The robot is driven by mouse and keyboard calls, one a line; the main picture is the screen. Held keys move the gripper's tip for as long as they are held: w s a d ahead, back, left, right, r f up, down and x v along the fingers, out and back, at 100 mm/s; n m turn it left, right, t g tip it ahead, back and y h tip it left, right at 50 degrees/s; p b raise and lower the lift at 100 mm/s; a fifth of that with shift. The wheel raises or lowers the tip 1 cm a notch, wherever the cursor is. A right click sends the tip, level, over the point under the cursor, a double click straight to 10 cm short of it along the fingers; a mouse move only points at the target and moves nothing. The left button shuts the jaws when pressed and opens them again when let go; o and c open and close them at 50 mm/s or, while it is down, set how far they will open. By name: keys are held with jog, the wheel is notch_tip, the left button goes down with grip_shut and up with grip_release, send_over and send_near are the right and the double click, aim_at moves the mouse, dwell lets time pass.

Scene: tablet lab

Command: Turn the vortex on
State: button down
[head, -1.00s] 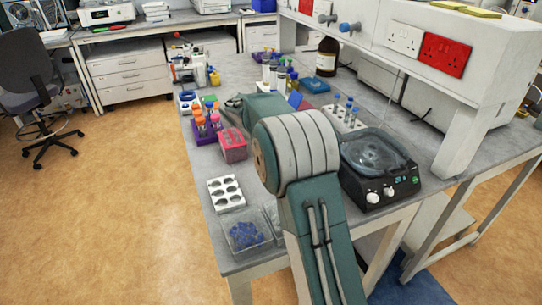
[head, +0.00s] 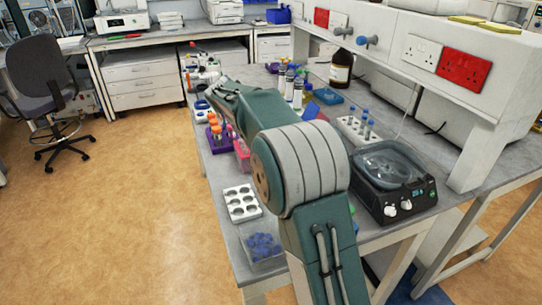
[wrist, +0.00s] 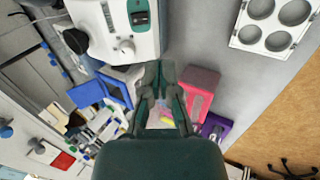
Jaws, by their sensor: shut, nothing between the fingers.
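A black device with a round clear lid and two white knobs (head: 396,184) sits on the right of the bench in the head view. My gripper (wrist: 160,72) is shut and empty. It appears just below the white device in the wrist view, beside a pink box (wrist: 198,88); I cannot tell if it touches anything.
A white holder with round holes (head: 242,203) and a clear box of blue pieces (head: 262,247) lie at the bench's front left. A purple rack (head: 219,140), a rack of blue-capped tubes (head: 356,130) and bottles (head: 297,88) crowd the bench. Open floor (head: 120,220) lies to the left.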

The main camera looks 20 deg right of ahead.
jog(key=s+a+r+t+y, duration=0.15)
jog(key=s+r, duration=0.25)
jog(key=s, duration=0.4)
jog(key=s+a+r+t+y, duration=0.15)
jog(key=s+r, duration=0.25)
jog(key=s, duration=0.4)
jog(key=s+a+f+t+y, duration=0.1)
jog(key=s+f, duration=0.1)
jog(key=s, duration=0.7)
jog(key=s+a+f+t+y, duration=0.1)
jog(key=s+a+f+y, duration=0.1)
jog(key=s, duration=0.7)
jog(key=shift+a+f+t, duration=0.25)
jog(key=shift+f+t, duration=0.15)
jog(key=shift+f, duration=0.35)
